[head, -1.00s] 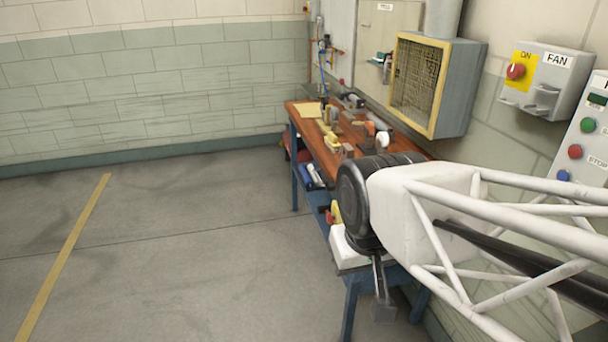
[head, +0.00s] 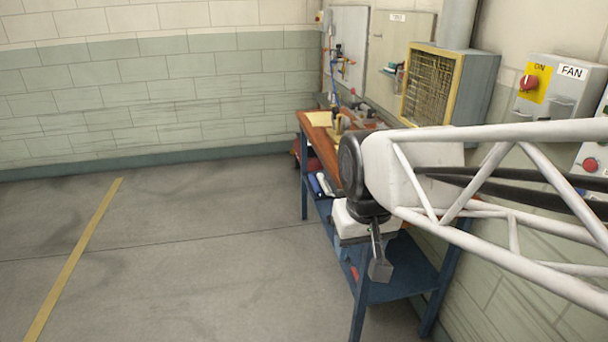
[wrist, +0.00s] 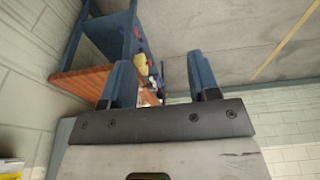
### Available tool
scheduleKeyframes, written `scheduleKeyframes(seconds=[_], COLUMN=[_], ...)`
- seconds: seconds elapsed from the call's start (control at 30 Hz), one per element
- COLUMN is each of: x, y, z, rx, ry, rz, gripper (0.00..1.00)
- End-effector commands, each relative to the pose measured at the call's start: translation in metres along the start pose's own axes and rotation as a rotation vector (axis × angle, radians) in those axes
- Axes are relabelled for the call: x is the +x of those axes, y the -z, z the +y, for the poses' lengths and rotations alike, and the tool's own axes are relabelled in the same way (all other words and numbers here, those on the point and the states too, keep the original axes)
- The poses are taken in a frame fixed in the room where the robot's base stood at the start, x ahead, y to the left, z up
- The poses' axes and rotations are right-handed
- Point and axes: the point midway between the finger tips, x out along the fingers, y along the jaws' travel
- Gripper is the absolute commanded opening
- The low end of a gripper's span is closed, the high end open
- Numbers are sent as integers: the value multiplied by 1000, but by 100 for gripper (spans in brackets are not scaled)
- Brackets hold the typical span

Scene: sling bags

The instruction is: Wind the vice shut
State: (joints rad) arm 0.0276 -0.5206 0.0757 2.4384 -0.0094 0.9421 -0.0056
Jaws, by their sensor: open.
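My gripper (wrist: 160,82) shows in the wrist view with its two blue fingers apart and nothing clearly held between them. In the head view my arm covers much of the bench, and I cannot make out the fingers there. The workbench (head: 316,134) has a wooden top and blue legs. Several small tools and metal parts sit at its far end. I cannot tell which of them is the vice; it may be among these or hidden behind my arm. In the wrist view the wooden bench top (wrist: 80,82) lies left of and beyond the fingers.
A yellow-framed fan grille (head: 428,86) and a red-knobbed fan switch box (head: 552,86) are on the right wall. A blue lower shelf (head: 405,280) runs under the bench. The floor (head: 190,250) to the left is clear, with a yellow line (head: 75,255).

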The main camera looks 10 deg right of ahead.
Motion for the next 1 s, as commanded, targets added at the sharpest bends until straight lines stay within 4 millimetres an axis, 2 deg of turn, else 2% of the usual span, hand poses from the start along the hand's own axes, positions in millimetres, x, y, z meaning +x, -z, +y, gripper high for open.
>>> scheduleKeyframes(seconds=[0.03,0.53,1.0], x=[1,15,53], y=[12,127,232], z=[2,20,45], rx=[1,-4,-7], ry=[-1,-3,-3], rz=[-7,-55,-99], gripper=[55,55,55])
